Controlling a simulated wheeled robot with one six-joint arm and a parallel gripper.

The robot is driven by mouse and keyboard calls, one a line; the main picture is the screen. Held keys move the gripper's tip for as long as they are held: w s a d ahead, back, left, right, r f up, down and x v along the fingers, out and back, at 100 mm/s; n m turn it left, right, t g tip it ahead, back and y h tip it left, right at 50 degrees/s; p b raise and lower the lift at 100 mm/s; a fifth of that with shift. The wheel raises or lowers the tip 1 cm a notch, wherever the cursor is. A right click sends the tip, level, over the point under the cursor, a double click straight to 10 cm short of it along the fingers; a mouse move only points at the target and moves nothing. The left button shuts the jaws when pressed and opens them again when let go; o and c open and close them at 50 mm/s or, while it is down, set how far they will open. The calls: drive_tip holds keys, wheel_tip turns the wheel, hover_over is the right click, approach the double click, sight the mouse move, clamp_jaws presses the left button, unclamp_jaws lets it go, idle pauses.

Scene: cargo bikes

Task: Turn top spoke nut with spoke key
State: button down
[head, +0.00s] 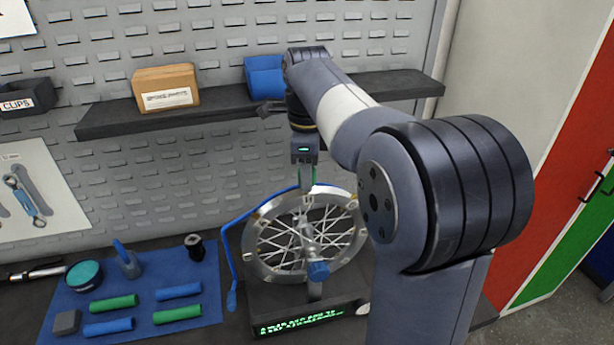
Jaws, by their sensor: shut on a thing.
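A spoked wheel with a silver rim (262,268) stands upright in a truing stand. Its hub and crossing spokes face me. My gripper (310,188) points down at the top of the rim, with its fingers shut on the spoke key. The key is very small here and mostly hidden by the fingers. The top spoke nut is too small to make out, and I cannot tell whether the key is seated on it.
A blue mat (140,295) at left holds several grips and a round tin (84,274). A dark shelf (215,110) with a cardboard box (166,88) lies behind.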

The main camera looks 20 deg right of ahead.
drive_tip(key=shift+f+m, duration=0.15)
drive_tip(key=shift+m, duration=0.75)
drive_tip(key=shift+m, duration=1.2)
drive_tip(key=m, duration=0.4)
drive_tip(key=shift+r, duration=0.85)
